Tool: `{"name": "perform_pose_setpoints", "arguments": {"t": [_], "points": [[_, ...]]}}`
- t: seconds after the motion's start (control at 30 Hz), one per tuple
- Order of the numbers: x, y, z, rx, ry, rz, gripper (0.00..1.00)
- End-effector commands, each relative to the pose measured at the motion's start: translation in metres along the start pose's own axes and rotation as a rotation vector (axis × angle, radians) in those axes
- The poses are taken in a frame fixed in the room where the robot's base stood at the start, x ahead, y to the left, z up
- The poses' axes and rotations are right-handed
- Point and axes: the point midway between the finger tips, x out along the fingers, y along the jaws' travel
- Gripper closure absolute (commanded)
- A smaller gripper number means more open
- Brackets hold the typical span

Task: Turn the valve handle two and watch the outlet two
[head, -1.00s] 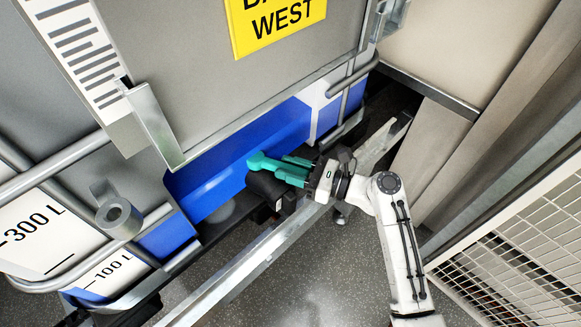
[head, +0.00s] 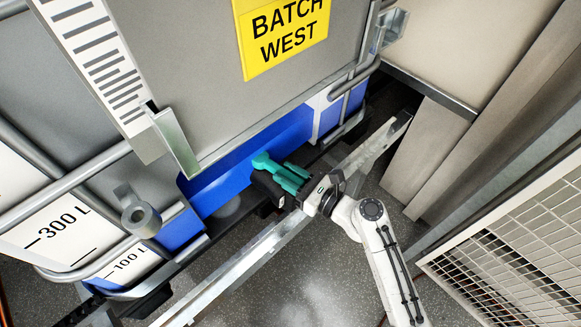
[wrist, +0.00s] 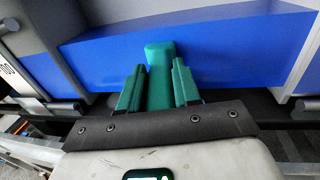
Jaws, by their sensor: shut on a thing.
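A teal valve handle (head: 262,161) sits on a dark valve body (head: 268,188) at the lower front of the blue-filled tank. My gripper (head: 288,176), with teal fingers, is shut on the handle, one finger along each side. In the wrist view the handle (wrist: 160,72) stands between my two fingers (wrist: 157,92), its rounded end reaching past them. No number shows on the valve. The outlet mouth cannot be made out, and no flow is visible from it.
A metal rail (head: 245,262) runs diagonally in front of the valve, close below my gripper. A yellow "BATCH WEST" sign (head: 285,35) is on the tank above. A white mesh panel (head: 510,265) stands at the right. The speckled floor (head: 290,290) is open at the bottom.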

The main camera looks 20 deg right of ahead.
Motion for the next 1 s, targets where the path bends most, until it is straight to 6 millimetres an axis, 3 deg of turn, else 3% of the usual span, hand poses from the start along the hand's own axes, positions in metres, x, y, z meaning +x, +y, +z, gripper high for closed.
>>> {"name": "perform_pose_setpoints", "arguments": {"t": [0.27,0.3,0.5,0.8,1.0], "points": [[0.000,0.000,0.001,-0.004,-0.001,-0.002,1.00],[0.000,0.000,0.001,-0.004,-0.001,-0.002,0.67],[0.000,0.000,0.001,-0.003,-0.001,-0.002,0.48],[-0.003,0.000,0.000,-0.002,0.000,-0.002,0.47],[-0.029,0.000,-0.002,-0.002,0.002,-0.005,0.47]]}}
